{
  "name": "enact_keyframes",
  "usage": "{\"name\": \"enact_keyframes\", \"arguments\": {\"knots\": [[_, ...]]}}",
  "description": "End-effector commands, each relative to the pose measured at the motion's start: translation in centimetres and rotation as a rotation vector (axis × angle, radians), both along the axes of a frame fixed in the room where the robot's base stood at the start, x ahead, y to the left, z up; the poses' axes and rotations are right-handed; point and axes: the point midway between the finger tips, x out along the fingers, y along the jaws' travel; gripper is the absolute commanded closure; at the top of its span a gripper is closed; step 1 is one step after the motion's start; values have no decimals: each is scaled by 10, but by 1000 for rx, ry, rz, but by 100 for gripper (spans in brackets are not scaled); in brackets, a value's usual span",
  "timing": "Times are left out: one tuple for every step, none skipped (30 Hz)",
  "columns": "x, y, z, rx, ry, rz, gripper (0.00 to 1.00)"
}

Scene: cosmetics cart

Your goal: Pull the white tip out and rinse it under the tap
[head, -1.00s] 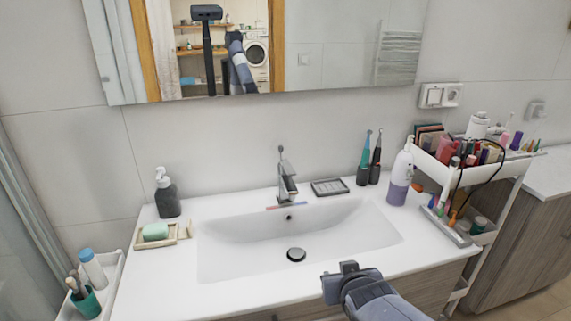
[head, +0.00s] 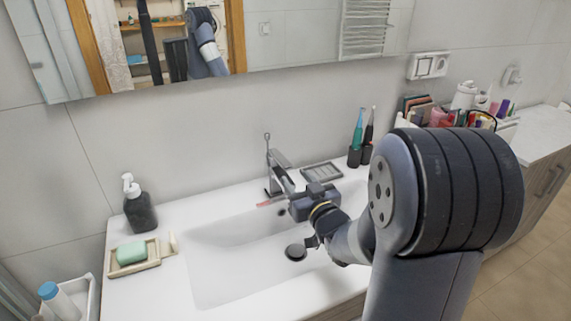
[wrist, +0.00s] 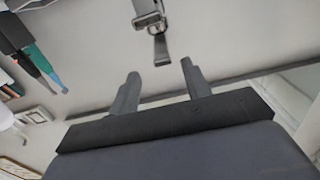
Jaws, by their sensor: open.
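The chrome tap (head: 279,172) stands at the back of the white basin and shows at the top of the wrist view (wrist: 152,24), upside down. My gripper (wrist: 160,80) is open and empty, its fingers spread towards the tap and wall. In the head view its dark body (head: 308,202) is just right of the tap, above the basin; its fingertips are not clear there. Two electric toothbrushes, one teal (head: 356,140) and one black (head: 368,138), stand upright behind it, and at the upper left of the wrist view. I cannot make out which thing bears the white tip.
A thin pinkish stick (head: 270,201) lies by the tap's foot. A grey soap tray (head: 322,172) is behind my gripper. A dark soap bottle (head: 138,208) and a dish with green soap (head: 133,252) stand left. The cosmetics cart (head: 405,120) is partly hidden by my arm.

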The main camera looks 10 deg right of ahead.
Motion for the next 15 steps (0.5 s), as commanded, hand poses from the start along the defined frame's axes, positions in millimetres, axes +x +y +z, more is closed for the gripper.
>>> {"name": "enact_keyframes", "arguments": {"knots": [[10, 3, 1, 0, 2, 3, 55], [16, 4, 1, 0, 2, 3, 55], [23, 6, 1, -1, 3, 2, 55], [28, 6, 1, -1, 2, 2, 55], [33, 7, 1, -1, 3, 2, 55], [40, 9, 2, 0, 1, 2, 55], [44, 10, 1, 1, 2, 1, 55], [49, 10, 1, 0, 1, 1, 55], [54, 11, 1, -1, 3, 1, 55], [58, 12, 1, -2, 3, 0, 55], [61, 12, 1, -1, 2, 0, 55], [64, 13, 1, -1, 2, 0, 55], [67, 14, 1, -1, 2, 0, 55], [68, 14, 1, -1, 2, 0, 55], [70, 14, 1, -1, 2, 0, 55]]}}
